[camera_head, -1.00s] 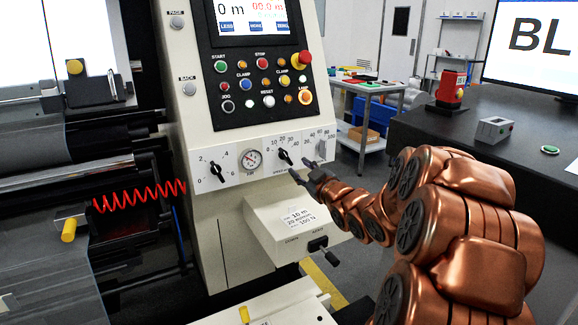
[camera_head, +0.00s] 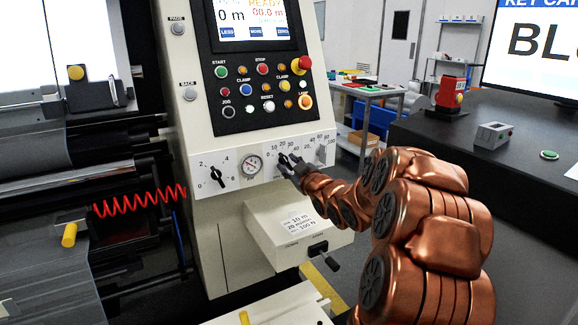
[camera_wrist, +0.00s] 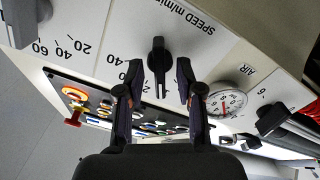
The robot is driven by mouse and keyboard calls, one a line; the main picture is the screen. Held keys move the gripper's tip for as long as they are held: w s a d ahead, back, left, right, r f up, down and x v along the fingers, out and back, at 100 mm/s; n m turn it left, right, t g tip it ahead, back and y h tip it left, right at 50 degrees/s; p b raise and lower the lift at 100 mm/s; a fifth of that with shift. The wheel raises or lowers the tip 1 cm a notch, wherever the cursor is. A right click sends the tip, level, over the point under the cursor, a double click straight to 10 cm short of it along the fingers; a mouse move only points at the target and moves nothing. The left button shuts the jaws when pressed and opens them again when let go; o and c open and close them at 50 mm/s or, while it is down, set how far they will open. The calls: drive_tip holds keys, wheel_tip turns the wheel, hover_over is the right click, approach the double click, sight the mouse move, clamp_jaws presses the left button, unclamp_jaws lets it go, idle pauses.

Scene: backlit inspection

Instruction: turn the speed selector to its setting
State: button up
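The speed selector is a black pointer knob (camera_head: 284,159) on the white panel of the machine, the middle one of three knobs. In the wrist view the knob (camera_wrist: 158,58) is upside down beside the label "SPEED m/min", its white-marked end pointing down the picture. My gripper (camera_wrist: 159,80) is open, one finger on each side of the knob, with gaps visible. In the head view my gripper (camera_head: 292,168) is at the knob and partly covers it. A card (camera_head: 299,223) below reads 10 m, 20 m/min, 100 N. I cannot read the exact setting under the pointer.
A pressure gauge (camera_head: 252,165) and a left knob (camera_head: 217,176) are to the left on the same panel. Another knob (camera_wrist: 30,12) is on the selector's other side. Push buttons (camera_head: 268,107) are above. A box with a lever (camera_head: 318,248) juts out below.

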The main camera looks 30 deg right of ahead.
clamp_jaws()
drive_tip(key=shift+r, duration=0.1)
idle(0.3)
drive_tip(key=m+p, duration=0.2)
drive_tip(key=shift+m, duration=0.4)
drive_tip(key=shift+m+p, duration=1.05)
drive_tip(key=shift+m, duration=0.35)
drive_tip(key=shift+o, duration=0.3)
unclamp_jaws()
drive_tip(key=shift+s, duration=0.1)
